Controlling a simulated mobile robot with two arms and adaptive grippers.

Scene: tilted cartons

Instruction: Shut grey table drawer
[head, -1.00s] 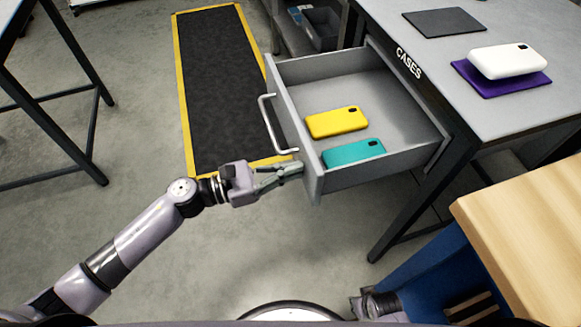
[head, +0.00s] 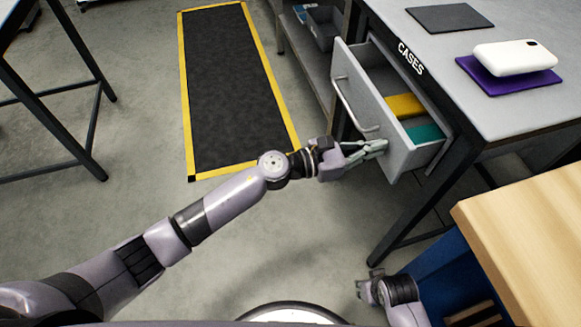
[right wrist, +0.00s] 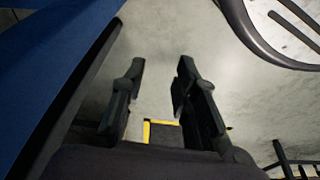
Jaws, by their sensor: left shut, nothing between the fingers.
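The grey drawer (head: 352,88) sticks part way out of the grey table (head: 492,108), under the "CASES" label. A yellow phone case (head: 404,106) and a teal phone case (head: 424,133) lie inside it, partly hidden by the drawer front. A bar handle (head: 351,106) is on the front. My left gripper (head: 382,148) is shut and empty, its fingertips at the lower near end of the drawer front, seemingly touching it. My right gripper (right wrist: 160,75) is open and empty over the floor; in the head view it is low, beside the blue cabinet.
A white phone case (head: 513,56) rests on a purple pad (head: 506,79), with a dark pad (head: 449,18) farther back on the tabletop. A wooden-topped blue cabinet (head: 520,230) stands at lower right. A black-and-yellow mat (head: 233,90) lies on open floor.

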